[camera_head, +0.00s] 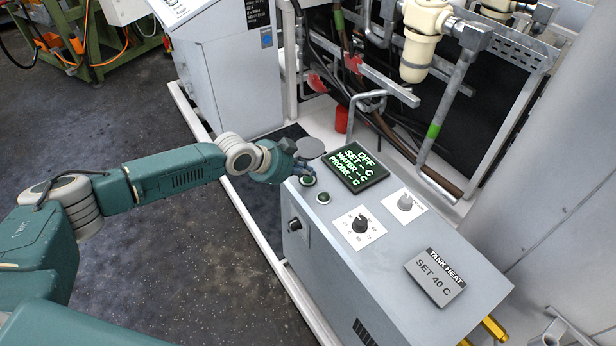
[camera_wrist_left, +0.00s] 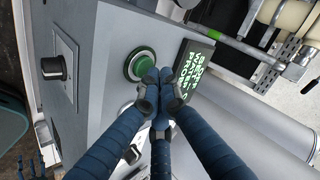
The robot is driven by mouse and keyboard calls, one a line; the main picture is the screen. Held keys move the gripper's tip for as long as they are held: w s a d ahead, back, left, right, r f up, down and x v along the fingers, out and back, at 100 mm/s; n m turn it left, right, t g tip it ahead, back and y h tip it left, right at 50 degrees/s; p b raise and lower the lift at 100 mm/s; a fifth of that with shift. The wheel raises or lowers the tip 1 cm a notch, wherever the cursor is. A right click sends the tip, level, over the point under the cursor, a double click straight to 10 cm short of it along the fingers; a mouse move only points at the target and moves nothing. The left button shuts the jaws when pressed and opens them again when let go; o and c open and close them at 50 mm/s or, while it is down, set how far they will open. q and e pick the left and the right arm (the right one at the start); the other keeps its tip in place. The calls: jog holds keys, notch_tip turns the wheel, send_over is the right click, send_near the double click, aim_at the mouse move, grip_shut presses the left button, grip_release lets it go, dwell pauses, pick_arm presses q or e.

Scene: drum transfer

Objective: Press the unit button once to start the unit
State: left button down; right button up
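The unit is a grey control box (camera_head: 405,262) with a lit display (camera_head: 356,166) reading OFF. Two dark green round buttons sit beside the display: one (camera_head: 307,181) right by my left gripper, the other (camera_head: 323,197) a little nearer the camera. My left gripper (camera_head: 298,172) is over the box's far left corner. In the left wrist view its fingers (camera_wrist_left: 159,78) are together and empty, with tips overlapping the edge of a green button (camera_wrist_left: 141,65). I cannot tell whether they touch it. Small blue finger-like parts show at the lower left, perhaps my right gripper (camera_wrist_left: 32,166).
The box also carries a dark knob (camera_head: 359,223), a grey knob (camera_head: 405,202) and a TANK HEAT sign (camera_head: 435,278). Pipes and a cream filter housing (camera_head: 419,52) stand behind. A grey cabinet (camera_head: 228,70) is at the back. Dark floor lies open on the left.

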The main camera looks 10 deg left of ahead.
aim_at(306, 180)
pick_arm(q)
jog(key=shift+f, duration=0.1)
dwell(0.5)
jog(key=shift+f+b, duration=0.4)
jog(key=shift+b, duration=0.05)
jog(key=shift+r+p, duration=0.3)
jog(key=shift+r, duration=0.1)
notch_tip(306, 180, up, 6)
jog(key=p, duration=0.4)
jog(key=shift+r+p, duration=0.1)
jog(key=shift+p, duration=0.25)
dwell(0.3)
